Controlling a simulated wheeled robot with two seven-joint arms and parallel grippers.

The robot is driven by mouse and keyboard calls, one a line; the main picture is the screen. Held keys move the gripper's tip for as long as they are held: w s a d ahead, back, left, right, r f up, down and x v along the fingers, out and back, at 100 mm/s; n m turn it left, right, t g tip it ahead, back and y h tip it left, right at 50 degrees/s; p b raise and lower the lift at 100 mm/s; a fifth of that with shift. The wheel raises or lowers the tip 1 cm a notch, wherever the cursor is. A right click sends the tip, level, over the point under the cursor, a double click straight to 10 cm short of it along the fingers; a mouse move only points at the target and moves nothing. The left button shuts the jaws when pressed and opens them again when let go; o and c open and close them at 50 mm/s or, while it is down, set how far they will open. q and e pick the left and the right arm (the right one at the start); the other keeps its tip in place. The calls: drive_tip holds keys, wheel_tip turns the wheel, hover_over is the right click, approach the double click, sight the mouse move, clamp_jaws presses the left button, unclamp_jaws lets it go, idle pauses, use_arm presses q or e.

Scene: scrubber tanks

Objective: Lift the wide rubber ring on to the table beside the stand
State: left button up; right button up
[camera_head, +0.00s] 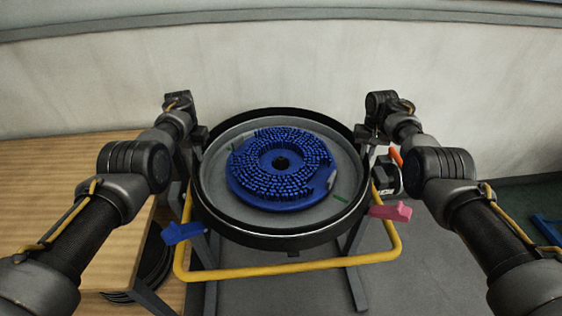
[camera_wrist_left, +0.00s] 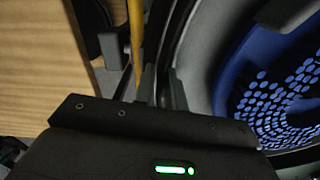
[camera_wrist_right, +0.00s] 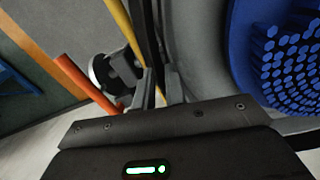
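The wide rubber ring (camera_head: 292,242) is a black band around the rim of the round grey pan, with a blue bristled disc (camera_head: 270,195) inside. The stand (camera_head: 290,269) below has dark legs and a yellow tube frame. The wooden table (camera_head: 60,185) is to its left. My left gripper (camera_head: 202,139) is at the ring's left side; in the left wrist view its fingers (camera_wrist_left: 163,88) close on the dark band. My right gripper (camera_head: 366,137) is at the right side; in the right wrist view its fingers (camera_wrist_right: 160,88) hold the band likewise.
A blue lever (camera_head: 182,232) and a pink lever (camera_head: 391,212) stick out at the front. A black fitting (camera_head: 387,176) with an orange handle is at the right. Black curved pieces (camera_head: 155,262) are below the table's edge. The visible tabletop is clear. A wall stands behind.

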use_arm(q)
clamp_jaws()
use_arm(e)
clamp_jaws()
use_arm(q)
drive_tip(key=shift+w+r, duration=0.15)
drive_tip(key=shift+r, duration=0.05)
use_arm(e)
drive_tip(key=shift+w+r, duration=0.1)
drive_tip(key=shift+r, duration=0.1)
idle(0.6)
